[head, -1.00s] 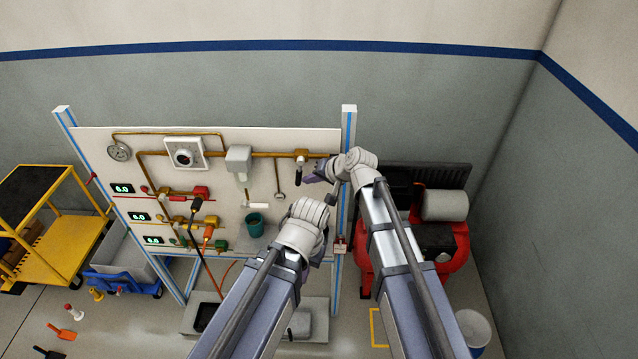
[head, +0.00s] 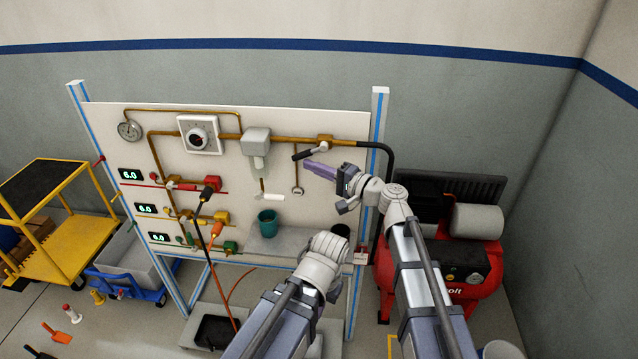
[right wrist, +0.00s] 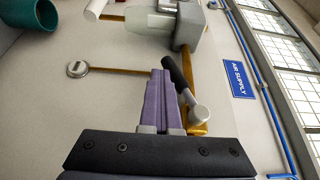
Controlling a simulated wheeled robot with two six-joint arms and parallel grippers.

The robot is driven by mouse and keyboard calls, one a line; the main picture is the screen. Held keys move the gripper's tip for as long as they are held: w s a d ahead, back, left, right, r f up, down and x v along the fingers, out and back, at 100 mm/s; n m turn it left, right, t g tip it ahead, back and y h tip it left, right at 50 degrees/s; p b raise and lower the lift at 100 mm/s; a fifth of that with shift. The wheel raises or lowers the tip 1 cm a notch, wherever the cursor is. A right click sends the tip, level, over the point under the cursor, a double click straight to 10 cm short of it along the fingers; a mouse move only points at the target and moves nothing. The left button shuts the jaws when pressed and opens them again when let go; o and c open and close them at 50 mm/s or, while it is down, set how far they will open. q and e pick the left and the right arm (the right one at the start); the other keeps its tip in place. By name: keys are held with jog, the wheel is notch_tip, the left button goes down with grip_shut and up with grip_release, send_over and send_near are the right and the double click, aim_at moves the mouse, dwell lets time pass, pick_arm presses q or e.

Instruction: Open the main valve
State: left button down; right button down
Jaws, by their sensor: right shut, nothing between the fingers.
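The main valve (head: 326,140) sits on the brass pipe at the panel's upper right. Its dark lever (head: 309,152) points left and slightly down, at a small angle to the pipe. The lever also shows in the right wrist view (right wrist: 178,80), with its silver pivot end at the lower right. My right gripper (head: 308,164) is shut and empty, its purple fingers (right wrist: 162,90) right beside the lever, on its lower side. I cannot tell whether they touch it. My left arm is low in front of the panel; its fingers are hidden behind its wrist (head: 330,247).
A filter bowl (head: 256,145) and a hanging gauge-like fitting (head: 297,190) are near the lever. A teal cup (head: 267,222) stands on a small shelf. A black hose (head: 389,175) runs down the panel's right post. A red compressor (head: 480,270) stands at right.

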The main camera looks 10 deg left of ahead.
pick_arm(q)
jog(key=shift+p, duration=0.6)
pick_arm(e)
jog(key=shift+a+r+y, duration=0.4)
jog(key=shift+a+r, duration=0.35)
jog(key=shift+a, duration=0.1)
pick_arm(q)
jog(key=shift+r, duration=0.15)
pick_arm(e)
jog(key=shift+a+r+m+t, duration=0.1)
jog(key=shift+m+t, duration=0.2)
jog(key=shift+t, duration=0.1)
